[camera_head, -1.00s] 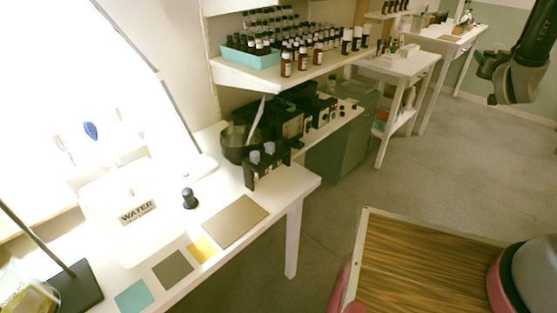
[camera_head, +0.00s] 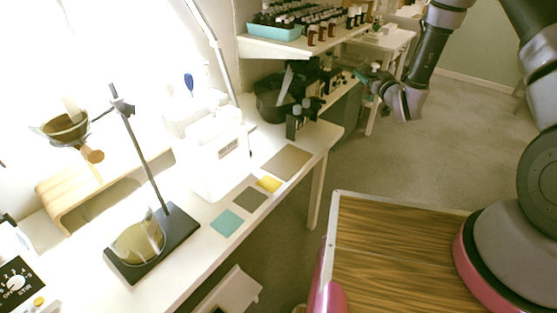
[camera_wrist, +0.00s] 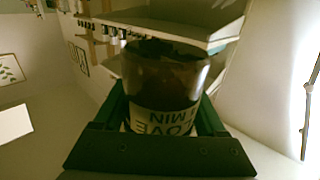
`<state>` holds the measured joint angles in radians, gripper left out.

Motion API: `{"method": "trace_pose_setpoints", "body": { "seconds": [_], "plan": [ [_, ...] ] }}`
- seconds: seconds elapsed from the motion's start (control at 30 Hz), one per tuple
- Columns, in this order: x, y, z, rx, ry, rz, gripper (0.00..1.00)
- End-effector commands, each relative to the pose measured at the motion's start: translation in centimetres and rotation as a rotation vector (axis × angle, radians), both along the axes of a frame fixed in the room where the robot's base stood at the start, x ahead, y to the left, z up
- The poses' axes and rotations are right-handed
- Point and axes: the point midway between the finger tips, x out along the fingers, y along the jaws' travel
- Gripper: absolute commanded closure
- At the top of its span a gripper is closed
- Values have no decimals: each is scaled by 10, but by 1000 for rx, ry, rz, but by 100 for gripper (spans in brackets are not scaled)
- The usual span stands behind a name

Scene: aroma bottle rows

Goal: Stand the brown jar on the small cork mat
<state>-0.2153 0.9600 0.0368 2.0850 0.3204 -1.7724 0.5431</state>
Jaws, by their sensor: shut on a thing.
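My gripper (camera_head: 366,80) is held up in the air right of the bench in the head view. In the wrist view its dark green fingers (camera_wrist: 165,118) are shut on a brown jar (camera_wrist: 165,75) with a pale label, which appears upside down. The jar cannot be made out clearly in the head view. Flat mats lie in a row on the white bench: a larger tan one (camera_head: 287,161), a small yellow one (camera_head: 269,184), a grey-olive one (camera_head: 249,199) and a teal one (camera_head: 227,223). All look bare. I cannot tell for sure which is the small cork mat.
A white water container (camera_head: 222,160) stands left of the mats. Dark bottles (camera_head: 296,122) and a black bowl (camera_head: 274,103) are behind them. A stand with a beaker (camera_head: 138,244) is at front left. A shelf of bottles (camera_head: 290,48) overhangs the back.

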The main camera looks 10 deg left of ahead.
Motion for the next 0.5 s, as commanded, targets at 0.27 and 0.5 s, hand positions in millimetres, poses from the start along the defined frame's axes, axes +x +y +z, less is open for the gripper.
{"method": "trace_pose_setpoints", "body": {
  "seconds": [0.27, 0.5],
  "plan": [
    [-78, 146, -86, 4, 5, 326, 99],
    [-162, 242, -127, 3, 2, 544, 99]
  ]
}}
